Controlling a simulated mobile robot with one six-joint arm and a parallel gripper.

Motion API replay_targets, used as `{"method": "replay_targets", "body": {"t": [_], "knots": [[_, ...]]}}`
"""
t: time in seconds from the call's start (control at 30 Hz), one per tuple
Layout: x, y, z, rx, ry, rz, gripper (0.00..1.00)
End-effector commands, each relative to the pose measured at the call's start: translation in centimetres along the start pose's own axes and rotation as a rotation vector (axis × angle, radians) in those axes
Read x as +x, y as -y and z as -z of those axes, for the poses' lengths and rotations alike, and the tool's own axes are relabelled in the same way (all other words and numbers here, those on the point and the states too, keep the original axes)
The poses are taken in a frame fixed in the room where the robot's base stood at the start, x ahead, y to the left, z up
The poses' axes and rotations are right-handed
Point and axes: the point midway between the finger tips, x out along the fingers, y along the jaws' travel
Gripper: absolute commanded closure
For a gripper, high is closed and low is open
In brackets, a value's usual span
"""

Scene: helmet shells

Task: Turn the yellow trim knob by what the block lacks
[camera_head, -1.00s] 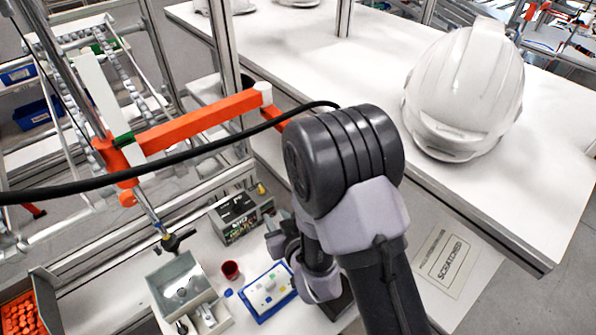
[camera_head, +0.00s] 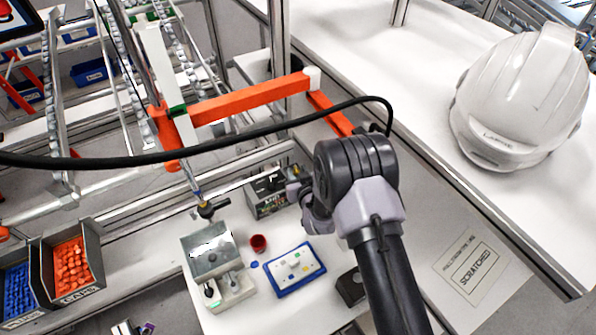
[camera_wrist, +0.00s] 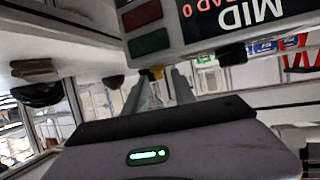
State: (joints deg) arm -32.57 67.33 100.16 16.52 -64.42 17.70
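The yellow trim knob (camera_wrist: 157,73) shows small in the wrist view, under the lower edge of a dark display box (camera_wrist: 205,28). In the head view this box (camera_head: 266,197) stands on the bench, with my gripper (camera_head: 301,190) at its right side. In the wrist view my gripper (camera_wrist: 160,90) has its two grey fingers apart, pointing at the knob, which appears between their tips. Contact is not visible. The display reads upside down "MID" and part of a line ending in 0. A pale block with coloured pads (camera_head: 296,266) lies on a blue base.
An orange arm (camera_head: 245,102) and a black cable (camera_head: 200,141) cross above. A white helmet (camera_head: 520,100) sits on the right table.

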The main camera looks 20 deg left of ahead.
Motion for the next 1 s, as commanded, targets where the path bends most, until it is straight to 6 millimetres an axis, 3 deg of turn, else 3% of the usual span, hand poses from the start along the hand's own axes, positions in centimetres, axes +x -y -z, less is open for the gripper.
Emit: {"method": "replay_targets", "body": {"t": [0.23,0.4,0.77,1.0], "knots": [[0.11,0.00,0.00,0.000,0.000,0.000,0.68],[0.09,-0.01,0.01,0.000,0.000,0.000,1.00],[0.20,0.15,-0.23,0.013,-0.001,-0.029,1.00],[0.43,0.60,-0.52,0.066,-0.004,-0.156,1.00]]}}
